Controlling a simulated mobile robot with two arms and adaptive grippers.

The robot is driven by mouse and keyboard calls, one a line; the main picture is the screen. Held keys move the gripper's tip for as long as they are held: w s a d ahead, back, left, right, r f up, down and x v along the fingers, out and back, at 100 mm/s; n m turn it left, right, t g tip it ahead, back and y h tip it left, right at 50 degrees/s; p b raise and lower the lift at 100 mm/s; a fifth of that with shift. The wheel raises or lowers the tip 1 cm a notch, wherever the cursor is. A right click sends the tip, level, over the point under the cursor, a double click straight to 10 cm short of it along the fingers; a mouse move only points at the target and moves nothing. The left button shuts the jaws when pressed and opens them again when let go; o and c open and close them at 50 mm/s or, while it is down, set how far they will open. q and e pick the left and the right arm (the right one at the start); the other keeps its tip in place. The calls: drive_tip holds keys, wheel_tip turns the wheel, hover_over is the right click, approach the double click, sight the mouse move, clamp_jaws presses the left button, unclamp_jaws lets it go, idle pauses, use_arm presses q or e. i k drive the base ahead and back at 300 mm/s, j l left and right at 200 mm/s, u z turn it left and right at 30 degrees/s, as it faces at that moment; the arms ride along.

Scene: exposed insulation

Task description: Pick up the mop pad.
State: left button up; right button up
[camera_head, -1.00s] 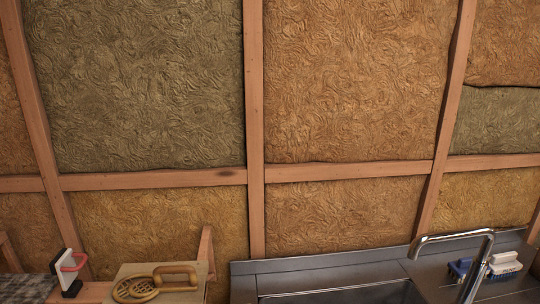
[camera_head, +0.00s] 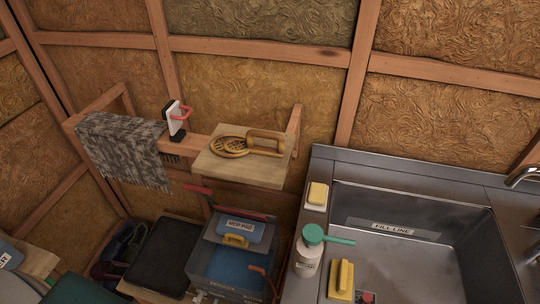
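A blue pad-like item (camera_head: 240,229) with a white label that seems to read "MOP PAD" is at the upper back of a grey bin (camera_head: 206,240). The bin stands low, left of the sink and below the small wooden shelf. A yellow handle-shaped piece (camera_head: 236,241) is in front of the label. The bin's inside looks blue, and I cannot tell whether the labelled item lies loose or is fixed to it. Neither of my grippers is in view.
A wooden shelf (camera_head: 215,167) holding a tan woven tool (camera_head: 230,146) juts out above the bin. A grey cloth (camera_head: 124,148) hangs on a rail. A dark case (camera_head: 165,256) stands left of the bin. A steel sink (camera_head: 455,197) and a bottle (camera_head: 309,252) are right.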

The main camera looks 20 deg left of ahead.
sight(237, 231)
drive_tip(key=u, duration=0.95)
